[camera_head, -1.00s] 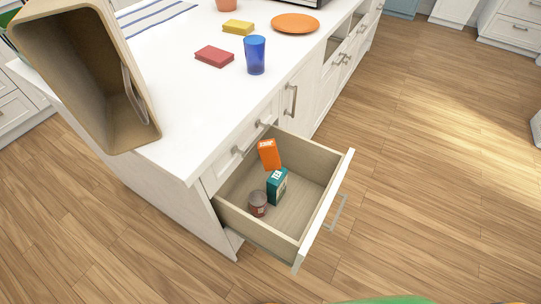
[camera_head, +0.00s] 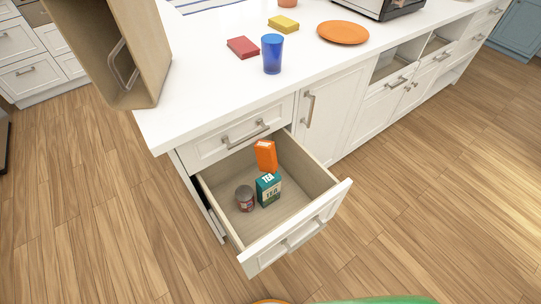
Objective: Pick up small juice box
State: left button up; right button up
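A small orange carton (camera_head: 266,156), which looks like the small juice box, stands at the back of the open drawer (camera_head: 296,232), close to the counter front. Its markings are too small to read. A teal tea box (camera_head: 268,190) stands just in front of it and hides part of its lower side. Neither of my grippers shows in the head view, so nothing is seen holding the carton.
A small can (camera_head: 245,198) stands left of the tea box. On the counter (camera_head: 215,88) are a blue glass (camera_head: 272,54), a red block (camera_head: 243,47), a yellow block (camera_head: 284,24), an orange plate (camera_head: 342,32) and a large tan bin (camera_head: 112,50). The drawer's right part is empty.

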aim_at(266, 158)
jog(key=i+l+u, duration=0.15)
jog(key=l+u, duration=0.3)
jog(key=l, duration=0.35)
jog(key=l+u, duration=0.4)
jog(key=l, duration=0.45)
jog(key=k+l+u, duration=0.1)
jog(key=l+u, duration=0.35)
jog(key=l, duration=0.4)
jog(key=i+l+u, duration=0.15)
jog(key=l+u, duration=0.2)
jog(key=l, duration=0.25)
jog(key=l+u, duration=0.35)
jog(key=l, duration=0.25)
jog(key=l+u, duration=0.35)
jog(key=l, duration=0.3)
